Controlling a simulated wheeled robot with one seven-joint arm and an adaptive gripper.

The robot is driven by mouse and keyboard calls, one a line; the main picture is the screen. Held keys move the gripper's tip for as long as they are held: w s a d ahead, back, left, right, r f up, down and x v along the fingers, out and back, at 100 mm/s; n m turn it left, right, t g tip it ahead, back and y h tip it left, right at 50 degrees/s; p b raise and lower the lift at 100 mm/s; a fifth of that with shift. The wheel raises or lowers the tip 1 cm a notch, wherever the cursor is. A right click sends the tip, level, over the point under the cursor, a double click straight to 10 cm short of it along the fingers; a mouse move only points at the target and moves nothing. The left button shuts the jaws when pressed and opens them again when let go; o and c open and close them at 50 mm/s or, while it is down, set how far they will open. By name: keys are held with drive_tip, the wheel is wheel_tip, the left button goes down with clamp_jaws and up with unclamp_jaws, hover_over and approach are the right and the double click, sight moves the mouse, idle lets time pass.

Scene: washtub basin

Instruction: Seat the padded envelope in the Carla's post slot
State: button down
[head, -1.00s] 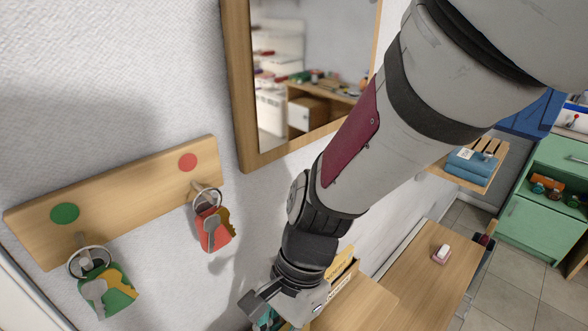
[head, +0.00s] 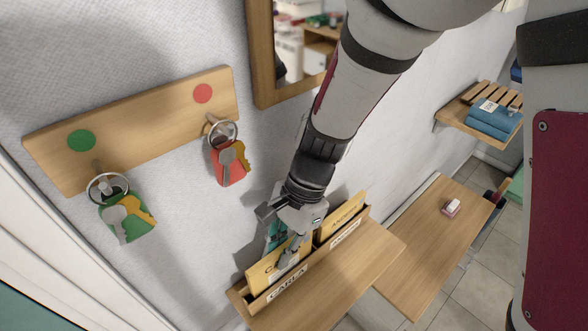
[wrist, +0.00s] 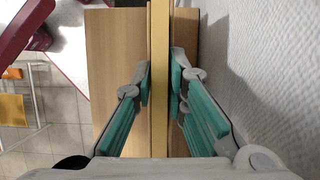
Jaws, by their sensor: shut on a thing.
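A yellow padded envelope (head: 262,268) with partly covered lettering stands on edge in the left part of the wooden post holder, its lower part hidden behind the front board. That part bears the CARLA label (head: 287,289), so this is Carla's post slot. My gripper (head: 289,251) is shut on the envelope from above. In the wrist view the envelope (wrist: 160,50) is a thin yellow strip seen edge-on, with a teal finger pad pressed to each side. Whether its bottom touches the slot floor cannot be seen.
Another yellow envelope (head: 343,216) stands in the right slot of the holder, close beside my gripper. The wall is directly behind. Key rack (head: 130,128) and mirror (head: 262,60) hang above. The shelf top (head: 345,270) in front is bare.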

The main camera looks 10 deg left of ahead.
drive_tip(key=shift+f, duration=0.55)
drive_tip(key=c, duration=1.6)
unclamp_jaws()
